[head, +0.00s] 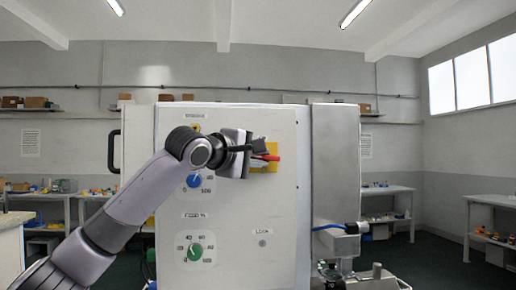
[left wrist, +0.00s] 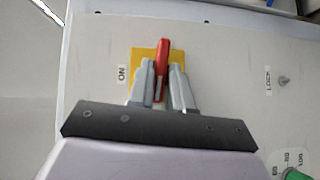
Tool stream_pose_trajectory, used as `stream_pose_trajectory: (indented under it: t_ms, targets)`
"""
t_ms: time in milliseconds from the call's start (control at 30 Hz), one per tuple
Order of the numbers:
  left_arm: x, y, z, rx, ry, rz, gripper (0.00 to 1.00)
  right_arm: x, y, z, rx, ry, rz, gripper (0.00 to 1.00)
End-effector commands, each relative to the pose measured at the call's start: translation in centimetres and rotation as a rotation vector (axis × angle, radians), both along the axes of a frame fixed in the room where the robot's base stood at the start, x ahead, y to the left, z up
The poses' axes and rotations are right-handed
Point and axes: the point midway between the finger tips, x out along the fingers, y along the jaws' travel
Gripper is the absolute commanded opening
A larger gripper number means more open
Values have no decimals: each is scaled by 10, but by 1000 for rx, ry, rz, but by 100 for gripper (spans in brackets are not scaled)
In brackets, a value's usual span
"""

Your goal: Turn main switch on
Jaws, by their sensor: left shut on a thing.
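The main switch is a red handle (head: 268,158) on a yellow plate (head: 271,148) near the top right of the light grey cabinet front. In the left wrist view the red handle (left wrist: 162,62) stands upright in the picture against the yellow plate (left wrist: 137,60), with an "ON" label (left wrist: 122,74) beside it. My left gripper (head: 257,157) is at the handle. In the left wrist view its two fingers (left wrist: 163,82) are on either side of the red handle, shut on it. The fingers hide part of the handle and plate. My right gripper is not in view.
A blue knob (head: 194,180) and a green knob (head: 195,252) are on the cabinet front (head: 240,215), below and left of the switch. A small keyhole-like fitting (head: 262,243) is lower right. A grey box (head: 336,165) adjoins the cabinet's right side. Benches stand behind.

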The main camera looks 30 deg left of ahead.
Motion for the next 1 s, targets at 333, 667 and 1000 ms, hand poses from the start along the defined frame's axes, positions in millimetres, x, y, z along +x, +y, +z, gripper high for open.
stream_pose_trajectory:
  t_ms: [333,667,1000]
  targets:
    - [2,-2,13,221,173,-1,0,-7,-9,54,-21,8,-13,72]
    - [3,-4,14,463,353,0,0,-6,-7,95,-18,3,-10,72]
    - [5,-8,13,722,547,-1,0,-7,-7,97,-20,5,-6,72]
